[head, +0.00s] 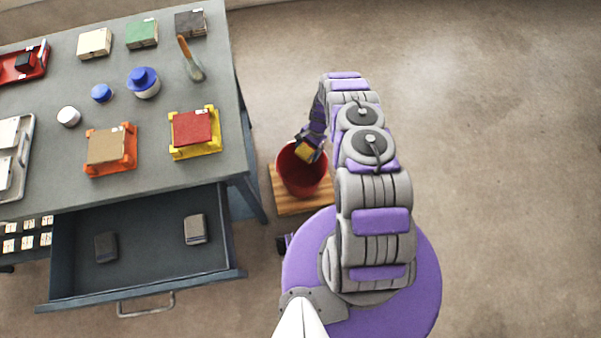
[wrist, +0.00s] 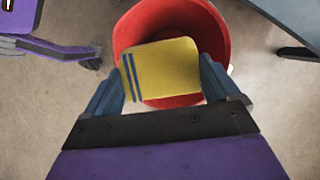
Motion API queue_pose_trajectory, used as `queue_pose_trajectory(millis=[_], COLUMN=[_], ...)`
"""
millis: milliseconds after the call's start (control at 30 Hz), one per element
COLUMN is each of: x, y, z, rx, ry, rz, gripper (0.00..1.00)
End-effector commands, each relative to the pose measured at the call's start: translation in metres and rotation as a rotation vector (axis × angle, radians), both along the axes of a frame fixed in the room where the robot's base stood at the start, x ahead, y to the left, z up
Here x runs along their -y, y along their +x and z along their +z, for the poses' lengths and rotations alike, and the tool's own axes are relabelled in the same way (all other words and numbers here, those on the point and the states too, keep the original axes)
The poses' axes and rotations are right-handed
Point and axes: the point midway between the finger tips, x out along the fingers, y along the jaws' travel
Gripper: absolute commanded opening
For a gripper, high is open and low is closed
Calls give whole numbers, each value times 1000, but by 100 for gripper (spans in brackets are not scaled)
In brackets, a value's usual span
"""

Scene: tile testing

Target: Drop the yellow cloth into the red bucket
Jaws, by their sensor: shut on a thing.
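The yellow cloth (wrist: 165,68) has dark blue stripes near one end and looks like a small folded pad. My gripper (wrist: 162,85) is shut on it, one finger at each side. In the head view the cloth (head: 305,151) shows small at my gripper (head: 308,146). The red bucket (head: 302,182) stands on a wooden board beside the table. The cloth and my gripper are over the bucket's opening. In the wrist view the bucket's rim (wrist: 226,45) shows behind the cloth, which hides part of the inside. I cannot tell the cloth's exact height above the rim.
The grey table (head: 160,85) at left holds tiles, colored stands, jars and a trowel (head: 191,62). Its open drawer (head: 140,262) holds two dark blocks. The wooden board (head: 290,205) lies under the bucket. The floor at right is clear.

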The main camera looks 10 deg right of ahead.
Motion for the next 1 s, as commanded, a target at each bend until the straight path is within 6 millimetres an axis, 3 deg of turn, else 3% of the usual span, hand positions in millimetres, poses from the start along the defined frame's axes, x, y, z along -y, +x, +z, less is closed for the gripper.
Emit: queue_pose_trajectory(millis=[600, 933, 967, 1000], x=[0, 1, 0, 1], y=[0, 0, 0, 0], z=[-56, -59, -59, -59], rx=[0, 0, 0, 0], ry=[1, 1, 1, 1], rz=[1, 1, 1, 1], gripper=[61, 61, 91, 95])
